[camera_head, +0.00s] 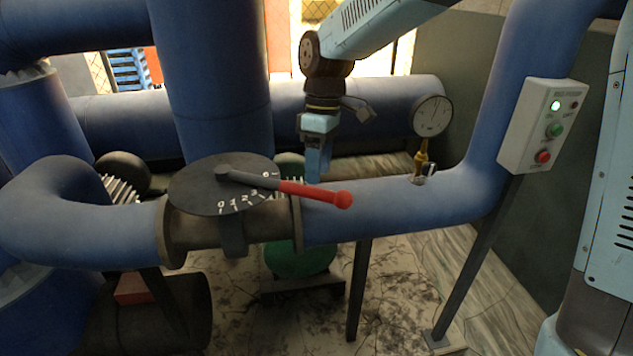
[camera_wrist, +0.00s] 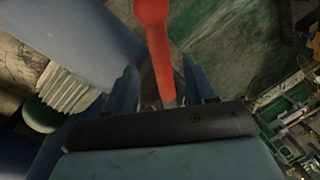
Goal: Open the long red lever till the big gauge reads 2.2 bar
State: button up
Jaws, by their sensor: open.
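The long red lever (camera_head: 315,192) points right from the pivot on a dark round dial plate with white numbers (camera_head: 220,187), above the blue pipe. The big gauge (camera_head: 432,116) stands on a brass stem on the pipe to the right; its reading is too small to tell. My gripper (camera_head: 314,172) is just behind the lever, pointing down near the pipe. In the wrist view the red lever (camera_wrist: 155,40) runs down between my two open blue fingers (camera_wrist: 166,88). I cannot tell whether either finger touches it.
A white control box (camera_head: 543,126) with a lit green lamp and green and red buttons hangs at the right. Large blue pipes (camera_head: 210,80) fill the left and back. A green machine (camera_head: 300,258) sits below the lever. Thin supports stand under the pipe.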

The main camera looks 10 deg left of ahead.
notch_tip(320, 180, up, 9)
jog(key=w, duration=0.1)
jog(key=shift+w, duration=0.3)
jog(key=shift+d+f, duration=0.1)
jog(key=shift+d, duration=0.1)
